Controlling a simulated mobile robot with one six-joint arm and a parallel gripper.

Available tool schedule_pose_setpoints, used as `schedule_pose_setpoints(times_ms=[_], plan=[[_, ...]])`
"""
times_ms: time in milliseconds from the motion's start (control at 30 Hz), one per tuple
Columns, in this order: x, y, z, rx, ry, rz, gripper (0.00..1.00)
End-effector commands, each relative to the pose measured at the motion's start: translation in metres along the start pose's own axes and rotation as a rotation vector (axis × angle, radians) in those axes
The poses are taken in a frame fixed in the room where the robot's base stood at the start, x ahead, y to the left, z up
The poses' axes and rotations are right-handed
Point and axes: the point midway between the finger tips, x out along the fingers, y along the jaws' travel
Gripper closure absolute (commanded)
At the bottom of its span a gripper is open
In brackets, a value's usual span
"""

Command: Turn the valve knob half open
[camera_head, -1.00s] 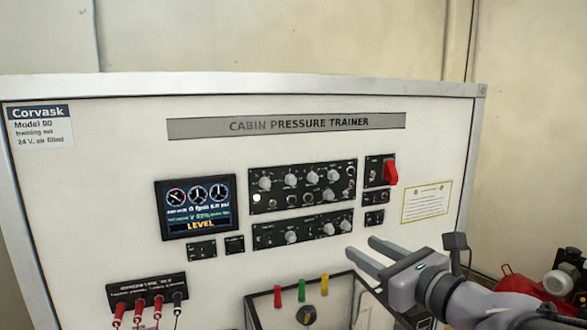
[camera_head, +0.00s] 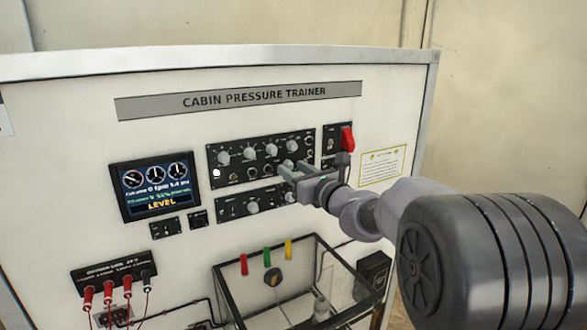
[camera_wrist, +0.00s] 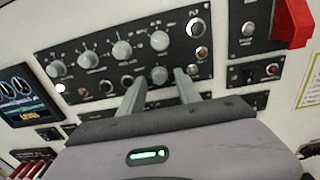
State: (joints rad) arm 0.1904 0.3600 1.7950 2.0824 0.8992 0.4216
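The black upper control panel (camera_head: 262,160) carries several grey knobs. I cannot read which label marks the valve knob. In the wrist view, a round grey knob (camera_wrist: 159,75) in the panel's lower row shows between my fingertips. My gripper (camera_wrist: 160,82) is open, with one finger on each side of that knob in the picture; I cannot tell whether they touch it. In the head view, my gripper (camera_head: 291,169) is at the panel's lower right and hides that knob. A larger knob (camera_wrist: 159,40) sits directly above it.
A red switch cover (camera_head: 347,138) juts out at the right. A screen (camera_head: 155,186) reading LEVEL is at the left. A lower panel with knobs (camera_head: 253,207) lies under the upper one. A clear-sided box (camera_head: 225,292) and red plugs (camera_head: 108,291) are below.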

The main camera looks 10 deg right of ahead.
Motion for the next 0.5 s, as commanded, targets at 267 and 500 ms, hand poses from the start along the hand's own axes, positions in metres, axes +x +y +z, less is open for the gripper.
schedule_pose_setpoints(times_ms=[267, 500], plan=[[0.0001, 0.0001, -0.0003, 0.000, 0.000, 0.000, 0.74], [-0.0001, 0.0002, -0.0004, 0.000, 0.001, 0.000, 1.00]])
